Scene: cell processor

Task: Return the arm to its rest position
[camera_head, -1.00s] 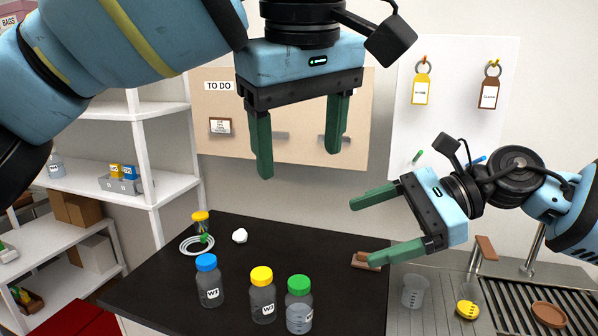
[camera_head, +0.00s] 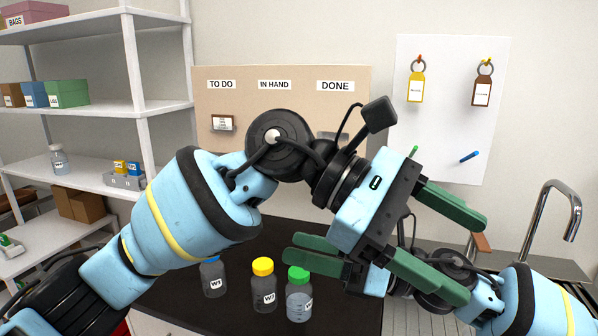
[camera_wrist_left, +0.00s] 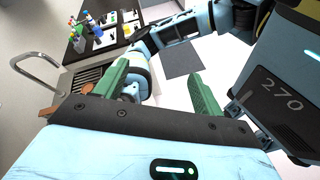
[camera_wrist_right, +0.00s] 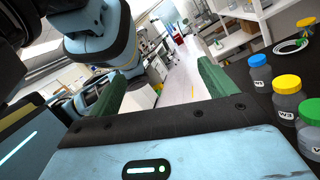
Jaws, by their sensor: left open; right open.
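My left arm reaches across the head view from the left. Its gripper (camera_head: 475,258) is open and empty, with green fingers pointing right. It also shows open in the left wrist view (camera_wrist_left: 160,72), with nothing between the fingers. My right gripper (camera_head: 289,247) is open, with its fingers pointing left above the black table. It sits partly hidden behind the left gripper. In the right wrist view (camera_wrist_right: 162,70) nothing is between its fingers. The two grippers overlap in the head view; I cannot tell how far apart they are.
A blue-capped bottle (camera_head: 212,280), a yellow-capped bottle (camera_head: 263,292) and a green-capped bottle (camera_head: 298,302) stand on the table below the grippers. A shelf unit (camera_head: 90,108) is at left, a board (camera_head: 290,105) behind, and a sink tap (camera_head: 553,210) at right.

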